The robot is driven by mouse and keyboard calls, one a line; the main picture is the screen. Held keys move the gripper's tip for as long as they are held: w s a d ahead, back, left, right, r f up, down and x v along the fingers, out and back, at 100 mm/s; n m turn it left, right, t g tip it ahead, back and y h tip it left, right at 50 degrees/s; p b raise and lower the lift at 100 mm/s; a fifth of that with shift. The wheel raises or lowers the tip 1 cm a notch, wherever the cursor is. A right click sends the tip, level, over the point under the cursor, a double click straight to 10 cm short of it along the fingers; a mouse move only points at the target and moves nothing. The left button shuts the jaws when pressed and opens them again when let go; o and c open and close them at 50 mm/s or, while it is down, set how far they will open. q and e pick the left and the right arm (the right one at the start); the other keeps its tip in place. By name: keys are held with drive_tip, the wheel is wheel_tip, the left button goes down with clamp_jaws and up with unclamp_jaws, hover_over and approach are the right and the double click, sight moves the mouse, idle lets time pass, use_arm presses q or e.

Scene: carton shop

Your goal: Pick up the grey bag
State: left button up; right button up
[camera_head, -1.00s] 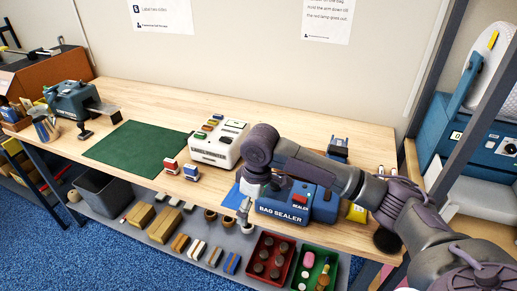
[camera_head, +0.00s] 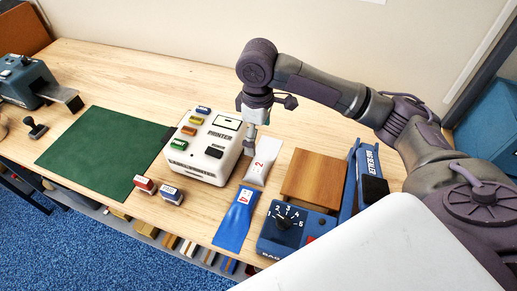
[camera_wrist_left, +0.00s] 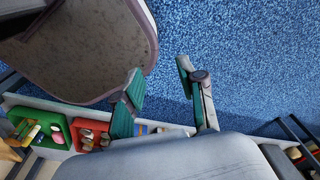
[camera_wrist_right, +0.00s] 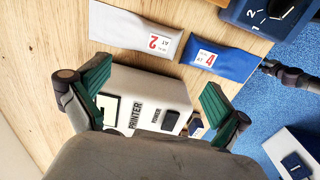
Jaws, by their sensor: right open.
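The grey bag (camera_head: 263,160), pale with a white label marked 2, lies on the table to the right of the printer. It also shows at the top of the right wrist view (camera_wrist_right: 120,27). My right gripper (camera_head: 250,138) points down above the table, between the printer and the grey bag. In the right wrist view its fingers (camera_wrist_right: 157,78) are spread over the printer, apart from the bag, with nothing between them. My left gripper (camera_wrist_left: 159,70) is open and empty over the blue carpet; it is not seen in the head view.
A blue bag (camera_head: 236,216) marked 4 lies just in front of the grey bag. The white printer (camera_head: 208,150) stands left, the bag sealer (camera_head: 292,228) and a wooden block (camera_head: 314,178) right. A green mat (camera_head: 103,150) lies left.

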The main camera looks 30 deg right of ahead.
drive_tip(key=p, duration=0.1)
hover_over(260, 168)
drive_tip(key=f, duration=0.8)
drive_tip(key=shift+w+a, duration=0.15)
drive_tip(key=shift+a, duration=0.1)
drive_tip(key=shift+d+f, duration=0.1)
drive_tip(key=shift+f, duration=0.4)
drive_tip(key=f, duration=0.1)
drive_tip(key=f+p, duration=0.1)
drive_tip(key=f, duration=0.1)
drive_tip(key=shift+s+d+f+p, duration=0.15)
drive_tip(key=shift+s+f+p, duration=0.1)
drive_tip(key=shift+p, duration=0.15)
drive_tip(key=shift+w+f, duration=0.1)
drive_tip(key=shift+f, duration=0.55)
use_arm(q)
drive_tip(key=r, duration=0.2)
drive_tip(key=shift+s+a+r, duration=0.1)
drive_tip(key=shift+s+r, duration=0.3)
use_arm(e)
drive_tip(key=c, duration=1.2)
drive_tip(key=shift+o, duration=0.2)
drive_tip(key=shift+r, duration=0.15)
